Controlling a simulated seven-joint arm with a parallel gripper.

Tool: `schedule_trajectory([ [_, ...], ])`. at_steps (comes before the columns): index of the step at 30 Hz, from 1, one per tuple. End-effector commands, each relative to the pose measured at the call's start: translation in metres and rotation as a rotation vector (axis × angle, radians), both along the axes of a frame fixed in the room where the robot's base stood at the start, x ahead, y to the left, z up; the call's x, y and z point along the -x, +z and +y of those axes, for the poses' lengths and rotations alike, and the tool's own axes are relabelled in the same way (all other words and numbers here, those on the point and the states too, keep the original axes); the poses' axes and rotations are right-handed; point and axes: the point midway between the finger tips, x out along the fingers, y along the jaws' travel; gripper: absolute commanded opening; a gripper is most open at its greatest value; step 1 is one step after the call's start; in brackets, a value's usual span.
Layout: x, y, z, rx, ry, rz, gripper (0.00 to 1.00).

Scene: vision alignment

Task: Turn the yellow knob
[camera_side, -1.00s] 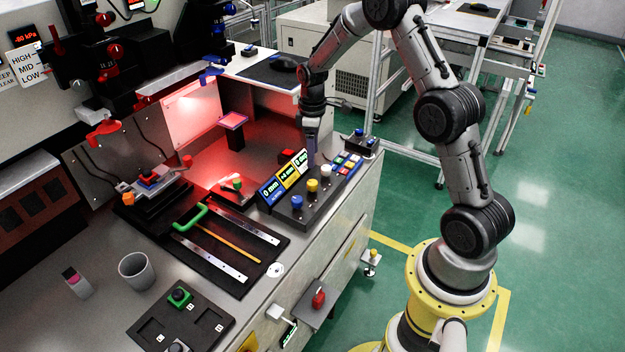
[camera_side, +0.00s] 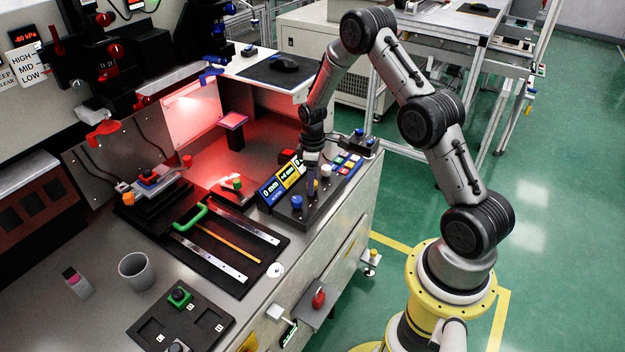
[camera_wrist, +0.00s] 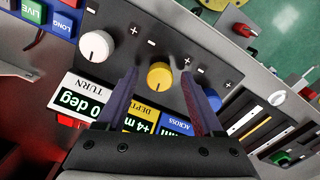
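The yellow knob (camera_side: 312,187) is the middle one of three on a black control panel (camera_side: 325,205), between a blue knob (camera_side: 297,202) and a white knob (camera_side: 325,170). In the wrist view the yellow knob (camera_wrist: 159,76) shows between the two fingertips of my gripper (camera_wrist: 160,84), with a gap on each side. My gripper (camera_side: 312,168) points down, just above or at the yellow knob; its exact height is hard to tell. Its fingers are open and hold nothing. In the side view my gripper partly covers the yellow knob and the displays behind it.
The white knob (camera_wrist: 96,45) and blue knob (camera_wrist: 208,99) flank the fingers closely. Blue, yellow and white displays stand behind the knobs; the yellow one reads DEPTH (camera_wrist: 142,118). Coloured buttons (camera_side: 347,163) lie to the right. A green-handled fixture (camera_side: 190,218) lies to the left.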

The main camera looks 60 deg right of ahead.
Motion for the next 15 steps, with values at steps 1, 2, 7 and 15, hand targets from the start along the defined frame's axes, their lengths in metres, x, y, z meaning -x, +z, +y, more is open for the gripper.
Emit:
schedule_trajectory([
  [1, 0.0000, 0.0002, 0.0000, 0.000, 0.000, 0.000, 0.58],
  [2, 0.0000, 0.0002, 0.0000, 0.000, 0.000, 0.000, 0.53],
  [7, 0.0000, 0.0004, 0.0000, 0.000, 0.000, 0.000, 0.22],
  [15, 0.0000, 0.0006, 0.0000, 0.000, 0.000, 0.000, 0.00],
])
